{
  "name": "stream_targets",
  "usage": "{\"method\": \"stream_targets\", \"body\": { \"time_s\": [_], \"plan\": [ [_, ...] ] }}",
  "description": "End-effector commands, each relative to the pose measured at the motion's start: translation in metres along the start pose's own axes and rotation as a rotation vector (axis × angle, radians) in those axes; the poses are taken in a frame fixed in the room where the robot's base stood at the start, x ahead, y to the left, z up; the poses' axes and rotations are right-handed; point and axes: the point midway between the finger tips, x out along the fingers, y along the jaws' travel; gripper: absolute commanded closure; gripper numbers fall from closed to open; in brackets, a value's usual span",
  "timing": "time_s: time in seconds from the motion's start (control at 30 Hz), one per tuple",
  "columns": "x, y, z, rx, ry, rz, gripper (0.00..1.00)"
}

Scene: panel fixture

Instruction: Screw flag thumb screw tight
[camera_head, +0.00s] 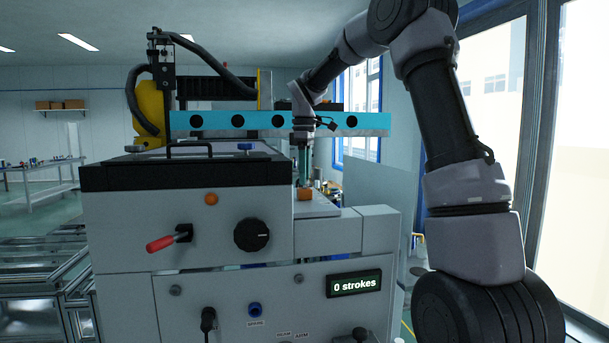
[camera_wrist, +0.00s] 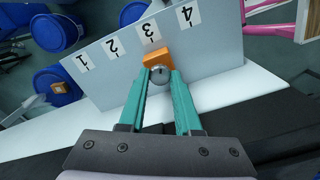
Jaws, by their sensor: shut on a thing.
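The flag thumb screw shows in the wrist view as an orange flag (camera_wrist: 158,57) with a round metal part at its near side. It sits by the label 3 on a pale grey panel (camera_wrist: 112,77) numbered 1 to 4. My gripper (camera_wrist: 159,72) has its two teal fingers on either side of the screw, shut on it at the fingertips. In the head view my gripper (camera_head: 304,184) points straight down onto the orange flag (camera_head: 305,195) at the right of the machine. The screw's shaft and any thread are hidden.
The grey machine has a red-handled lever (camera_head: 168,241), a black knob (camera_head: 251,235) and a display (camera_head: 356,283) reading "0 strokes". Blue drums (camera_wrist: 57,33) stand beyond the panel in the wrist view.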

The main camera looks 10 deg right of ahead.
Motion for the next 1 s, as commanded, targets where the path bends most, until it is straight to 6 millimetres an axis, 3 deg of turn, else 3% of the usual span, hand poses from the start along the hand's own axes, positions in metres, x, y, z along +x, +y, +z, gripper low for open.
{"method": "stream_targets", "body": {
  "time_s": [1.0],
  "plan": [
    [-0.0006,0.0,-0.0005,0.903,0.001,0.001,1.0]
  ]
}}
